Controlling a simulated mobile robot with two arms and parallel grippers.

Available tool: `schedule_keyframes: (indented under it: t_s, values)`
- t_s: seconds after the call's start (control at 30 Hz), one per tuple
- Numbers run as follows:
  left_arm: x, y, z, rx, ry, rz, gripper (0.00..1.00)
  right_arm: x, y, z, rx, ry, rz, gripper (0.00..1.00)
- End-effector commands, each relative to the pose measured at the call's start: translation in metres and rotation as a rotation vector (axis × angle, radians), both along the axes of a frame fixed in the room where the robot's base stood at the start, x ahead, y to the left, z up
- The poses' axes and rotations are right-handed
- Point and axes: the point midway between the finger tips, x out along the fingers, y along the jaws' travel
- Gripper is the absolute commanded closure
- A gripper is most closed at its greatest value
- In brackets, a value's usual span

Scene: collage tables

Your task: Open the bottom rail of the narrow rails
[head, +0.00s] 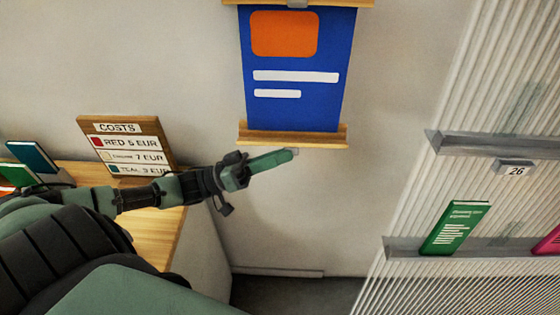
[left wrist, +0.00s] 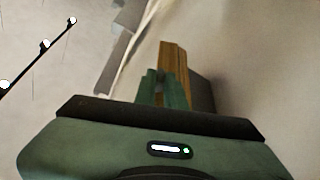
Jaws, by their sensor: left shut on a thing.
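A blue poster (head: 297,70) with an orange block and white bars hangs on the wall between two narrow wooden rails. The top rail (head: 340,3) is cut off by the picture's edge. The bottom rail (head: 325,136) runs along the poster's lower edge. My left gripper (head: 288,154) reaches in from the left and is shut at the middle of this rail's lower edge, where a small grey piece barely shows. In the left wrist view the fingers (left wrist: 163,92) are close together against the wooden rail (left wrist: 173,58). They hide the exact grip. My right gripper is not in view.
A wooden cost board (head: 127,146) and books (head: 32,156) stand on a wooden table (head: 160,245) at the left, below and behind my arm. At the right, a ribbed wall carries grey ledges (head: 405,247) with a green book (head: 455,228) and a tag reading 26 (head: 515,171).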

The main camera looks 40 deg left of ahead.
Motion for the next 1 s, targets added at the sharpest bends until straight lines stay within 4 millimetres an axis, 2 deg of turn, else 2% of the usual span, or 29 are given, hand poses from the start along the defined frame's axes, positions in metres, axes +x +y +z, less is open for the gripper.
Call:
schedule_keyframes:
  t_s: [0.03, 0.33, 0.97, 1.0]
  values:
    - [0.001, 0.001, -0.006, 0.018, -0.028, 0.001, 1.0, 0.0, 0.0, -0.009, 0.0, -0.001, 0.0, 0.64]
    - [0.003, 0.002, -0.01, 0.097, -0.156, 0.001, 1.0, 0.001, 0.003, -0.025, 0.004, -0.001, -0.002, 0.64]
    - [0.004, 0.002, -0.009, 0.124, -0.199, 0.0, 1.0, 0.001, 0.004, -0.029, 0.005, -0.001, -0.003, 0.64]
    - [0.004, 0.002, -0.009, 0.124, -0.199, 0.0, 0.81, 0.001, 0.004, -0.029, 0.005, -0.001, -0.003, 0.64]
